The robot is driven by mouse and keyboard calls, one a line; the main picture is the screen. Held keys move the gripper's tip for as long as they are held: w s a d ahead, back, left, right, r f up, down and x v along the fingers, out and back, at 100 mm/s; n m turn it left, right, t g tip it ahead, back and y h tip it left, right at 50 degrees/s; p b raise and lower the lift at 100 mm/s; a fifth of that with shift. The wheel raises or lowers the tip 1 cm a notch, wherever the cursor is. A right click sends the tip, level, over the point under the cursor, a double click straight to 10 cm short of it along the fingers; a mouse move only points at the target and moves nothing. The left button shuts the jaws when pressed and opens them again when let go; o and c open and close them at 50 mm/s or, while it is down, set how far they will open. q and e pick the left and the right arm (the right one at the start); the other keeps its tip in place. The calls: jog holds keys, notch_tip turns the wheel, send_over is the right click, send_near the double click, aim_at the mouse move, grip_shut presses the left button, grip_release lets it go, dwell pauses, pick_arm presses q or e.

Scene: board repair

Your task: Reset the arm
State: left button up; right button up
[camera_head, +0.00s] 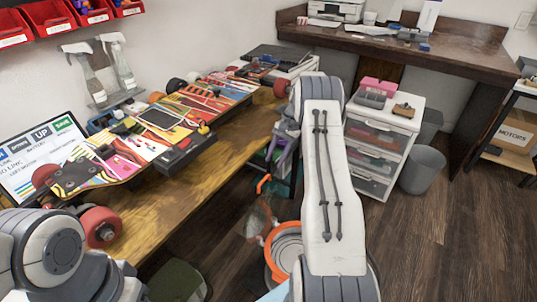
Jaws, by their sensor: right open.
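My right arm (325,190) rises from the bottom of the head view and bends at the top, in front of the drawer cabinet. My right gripper (283,148) hangs just past the right edge of the wooden workbench (205,180). It is small and partly covered by the arm, its fingers look apart, and I see nothing held in it. My left arm (50,250) fills the bottom left corner; its gripper is not in view. An electric skateboard (150,137) with red wheels, its inner parts exposed, lies along the workbench, apart from both arms.
Red bins (48,17) and spray bottles (122,65) are by the wall. A monitor (40,155) stands at the left. A drawer cabinet (383,150), grey bin (422,168) and dark desk (400,45) are at right. An orange-rimmed bucket (285,245) stands below. Floor at right is clear.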

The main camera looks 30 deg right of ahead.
jog(key=shift+a, duration=0.1)
jog(key=s+a+r+n+h, duration=0.2)
jog(key=s+a+r+n, duration=0.15)
jog(key=a, duration=0.35)
jog(key=s+a+r+n+h, duration=0.1)
jog(key=s+a+r+n, duration=0.2)
jog(key=a, duration=0.5)
jog(key=s+a+r+n, duration=0.4)
jog(key=s+a+n, duration=0.3)
jog(key=s+a, duration=0.5)
jog(key=s+a+r+n, duration=0.4)
jog(key=s+a+n, duration=0.3)
jog(key=s+a, duration=0.55)
notch_tip(320, 180, up, 14)
jog(key=s+d+p, duration=0.1)
jog(key=p, duration=1.2)
jog(key=shift+d+f+h, duration=0.15)
jog(key=shift+d+h, duration=0.2)
jog(key=shift+h, duration=0.05)
jog(key=shift+m, duration=0.25)
